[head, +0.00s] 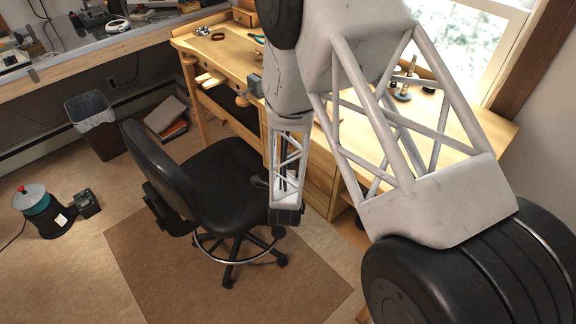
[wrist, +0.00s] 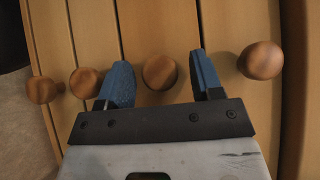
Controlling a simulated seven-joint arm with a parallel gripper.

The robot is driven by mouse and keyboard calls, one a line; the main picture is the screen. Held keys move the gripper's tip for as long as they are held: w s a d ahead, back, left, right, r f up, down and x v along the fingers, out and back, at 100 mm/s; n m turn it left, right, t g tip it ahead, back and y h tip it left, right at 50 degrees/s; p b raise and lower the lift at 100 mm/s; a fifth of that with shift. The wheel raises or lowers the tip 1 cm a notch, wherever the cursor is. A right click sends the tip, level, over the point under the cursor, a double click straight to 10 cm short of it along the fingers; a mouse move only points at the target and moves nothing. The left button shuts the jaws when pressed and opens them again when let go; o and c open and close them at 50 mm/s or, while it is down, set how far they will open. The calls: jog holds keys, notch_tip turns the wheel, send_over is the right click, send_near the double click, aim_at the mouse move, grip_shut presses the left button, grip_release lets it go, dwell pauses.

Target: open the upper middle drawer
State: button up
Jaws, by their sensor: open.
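In the wrist view a stack of light wooden drawers lies sideways across the picture, each front with a round brown knob. The upper middle drawer (wrist: 150,25) seems to be the second from the right, with its knob (wrist: 160,76) between my fingers in the picture. My gripper (wrist: 160,62) is open, one blue finger on each side of that knob, with gaps showing; how near the tips are in depth I cannot tell. The drawer fronts look closed. In the head view the drawer cabinet (head: 321,183) is under the bench, partly hidden by my arm; the fingers are not clear there.
The large right knob (wrist: 262,60) is close beside my right finger; another knob (wrist: 85,82) is close to the left finger. A black office chair (head: 215,175) stands left of my arm on a brown mat (head: 140,265). The wooden workbench (head: 222,52) extends above.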

grip_shut()
dwell(0.3)
jog(key=shift+s+a, duration=0.15)
jog(key=s+a, duration=1.7)
jog(key=shift+s+a, duration=0.3)
dwell(0.3)
grip_release()
jog(key=shift+s, duration=0.15)
